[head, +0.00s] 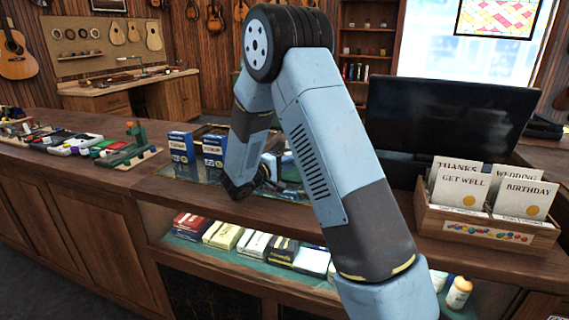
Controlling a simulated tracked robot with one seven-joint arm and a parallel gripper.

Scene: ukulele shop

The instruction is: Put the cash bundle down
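No cash bundle can be made out in the head view. My arm rises from the lower right, bends at a dark elbow at the top, and its far part reaches down to the glass-topped counter (165,188). The fingers of my gripper cannot be seen; the near part of my arm covers the area beyond the dark wrist joint. Whether it holds anything is hidden.
Blue boxes (182,155) stand on the counter left of my wrist. A card holder (485,236) and a dark monitor (445,115) stand at right. Tools and coloured items (75,142) line the left counter. Packs (228,236) lie on the shelf under the glass.

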